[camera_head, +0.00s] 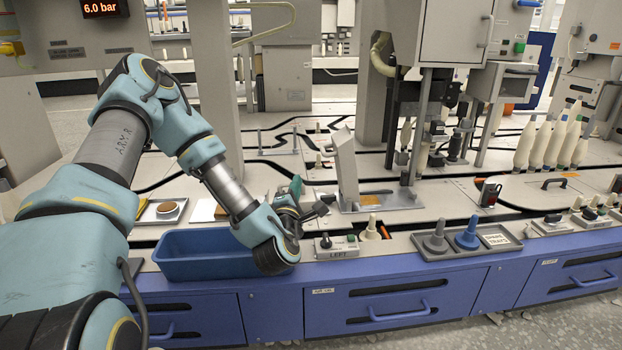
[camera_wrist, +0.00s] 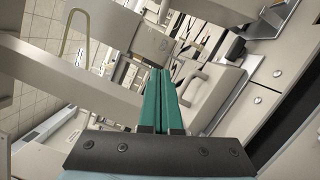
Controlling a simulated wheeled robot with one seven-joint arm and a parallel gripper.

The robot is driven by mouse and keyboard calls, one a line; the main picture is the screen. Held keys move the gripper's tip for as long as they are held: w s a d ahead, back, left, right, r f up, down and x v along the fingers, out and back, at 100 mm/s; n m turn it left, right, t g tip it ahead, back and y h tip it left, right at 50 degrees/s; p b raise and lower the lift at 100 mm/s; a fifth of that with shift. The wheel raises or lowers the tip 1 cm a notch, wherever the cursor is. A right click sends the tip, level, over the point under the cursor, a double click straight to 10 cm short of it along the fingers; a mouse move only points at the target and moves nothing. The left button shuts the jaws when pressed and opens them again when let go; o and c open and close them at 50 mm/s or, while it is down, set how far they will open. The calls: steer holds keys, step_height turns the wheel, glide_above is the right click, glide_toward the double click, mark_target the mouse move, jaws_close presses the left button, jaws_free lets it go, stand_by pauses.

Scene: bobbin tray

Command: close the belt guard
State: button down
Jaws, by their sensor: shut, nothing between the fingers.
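The belt guard appears to be the pale upright panel (camera_head: 345,163), standing tilted on a light grey base plate (camera_head: 405,199) in the middle of the bench, so it is raised. My gripper (camera_head: 297,183) is just left of the panel in the head view. Its green fingers (camera_wrist: 159,75) are pressed together with nothing between them in the wrist view. I see no clear contact between the fingers and the panel. Pale panels lie beyond the fingertips in the wrist view, but I cannot tell which of them is the guard.
A blue bin (camera_head: 200,268) sits under my forearm at the front edge. A switch box marked LEFT (camera_head: 337,247) and a grey tray (camera_head: 467,241) with a grey and a blue bobbin holder stand along the front. Pale bobbins (camera_head: 545,145) stand at the right. A post (camera_head: 373,80) rises behind the panel.

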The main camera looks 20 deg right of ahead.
mark_target(338, 165)
steer(key=w+d+r+b, duration=0.2)
steer(key=w+d+b, duration=0.3)
steer(key=w+d, duration=0.2)
steer(key=shift+w+d+r, duration=0.15)
steer(key=shift+d+r, duration=0.05)
steer(key=shift+d, duration=0.55)
steer(key=shift+r, duration=0.15)
